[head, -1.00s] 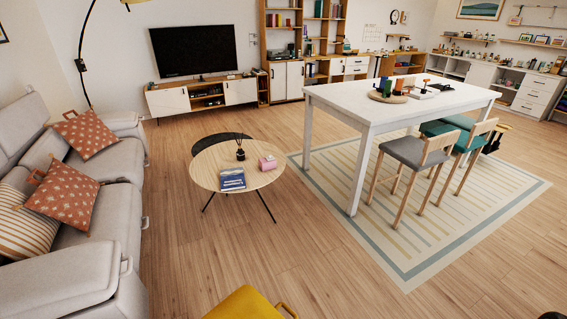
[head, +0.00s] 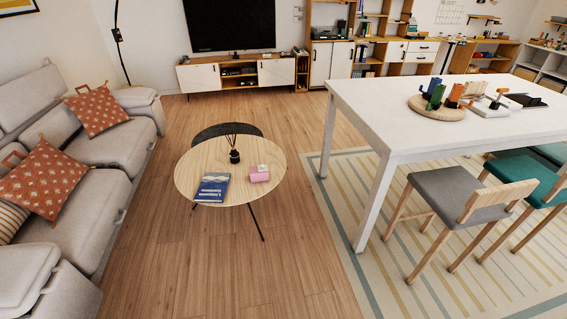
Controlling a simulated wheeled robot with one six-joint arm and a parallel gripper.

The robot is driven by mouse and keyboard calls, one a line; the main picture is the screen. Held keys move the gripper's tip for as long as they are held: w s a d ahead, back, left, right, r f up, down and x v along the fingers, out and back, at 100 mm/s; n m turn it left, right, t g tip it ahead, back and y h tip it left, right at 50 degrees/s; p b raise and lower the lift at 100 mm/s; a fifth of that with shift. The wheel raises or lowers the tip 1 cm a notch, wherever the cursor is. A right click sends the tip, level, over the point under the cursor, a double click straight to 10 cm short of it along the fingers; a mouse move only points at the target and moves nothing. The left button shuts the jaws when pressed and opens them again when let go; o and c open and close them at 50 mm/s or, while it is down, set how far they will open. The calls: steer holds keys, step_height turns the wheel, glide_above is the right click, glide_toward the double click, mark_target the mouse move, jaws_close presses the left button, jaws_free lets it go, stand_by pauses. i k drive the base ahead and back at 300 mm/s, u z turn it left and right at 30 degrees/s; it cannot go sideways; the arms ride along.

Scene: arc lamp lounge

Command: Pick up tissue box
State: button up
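A pink box (head: 259,173), which looks like the tissue box, sits on the right side of the round wooden coffee table (head: 205,160). A dark diffuser or vase with thin sticks (head: 234,156) stands just to its left and behind it. A blue book (head: 212,187) lies to its left, nearer the front edge. The box is apart from both. My gripper is not in view.
A grey sofa (head: 112,172) runs along the left. A white high table (head: 430,125) with grey and teal stools stands right, on a striped rug. A dark low table (head: 226,131) sits behind the coffee table. Bare wood floor is open in front.

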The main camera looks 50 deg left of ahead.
mark_target(255, 176)
steer(key=i, duration=0.75)
steer(key=u, duration=3.2)
steer(key=i, duration=3.25)
steer(key=z, duration=0.55)
